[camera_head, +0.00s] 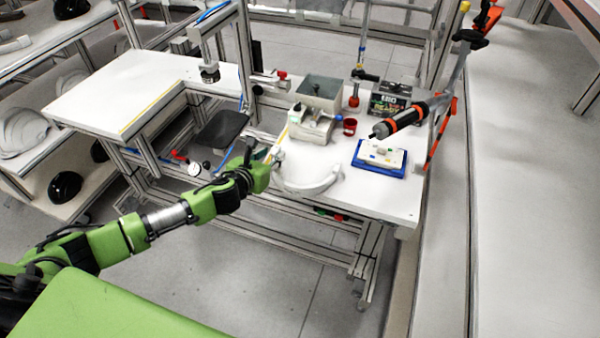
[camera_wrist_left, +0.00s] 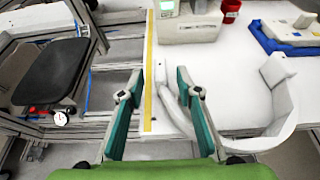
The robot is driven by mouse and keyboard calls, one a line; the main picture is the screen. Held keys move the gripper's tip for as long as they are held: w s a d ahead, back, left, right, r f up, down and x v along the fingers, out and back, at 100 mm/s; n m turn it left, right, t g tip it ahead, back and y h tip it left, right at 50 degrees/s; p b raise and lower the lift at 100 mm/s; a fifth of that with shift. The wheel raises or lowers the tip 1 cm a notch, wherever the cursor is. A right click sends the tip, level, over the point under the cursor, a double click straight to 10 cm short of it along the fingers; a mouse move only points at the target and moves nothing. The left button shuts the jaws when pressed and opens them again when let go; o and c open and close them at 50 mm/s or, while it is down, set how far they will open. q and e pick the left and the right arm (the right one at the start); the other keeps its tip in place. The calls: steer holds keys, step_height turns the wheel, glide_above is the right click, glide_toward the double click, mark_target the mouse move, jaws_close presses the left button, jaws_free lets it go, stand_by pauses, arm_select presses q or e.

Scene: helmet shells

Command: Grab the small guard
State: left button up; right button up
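The small guard appears to be the white curved, U-shaped piece (camera_head: 312,187) lying at the near left edge of the white table. In the left wrist view the guard (camera_wrist_left: 282,108) opens away from me. Its left end reaches up between the fingertips in the picture, and the right finger covers part of that side. My left gripper (camera_head: 272,157) is beside the guard's left end. In the left wrist view its green fingers (camera_wrist_left: 160,75) are apart, with no visible grip on anything. Whether they touch the guard I cannot tell. My right gripper is not in view.
A white device (camera_head: 311,127), a grey bin (camera_head: 319,90), a red cup (camera_head: 350,126) and a blue tray (camera_head: 378,170) with a white part stand on the table (camera_head: 385,203). An orange-black tool (camera_head: 400,120) hangs above the tray. A dark seat (camera_head: 221,129) is left of the gripper.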

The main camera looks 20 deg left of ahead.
arm_select(q)
steer(key=shift+x, duration=1.35)
jaws_close()
steer(key=shift+r, duration=0.1)
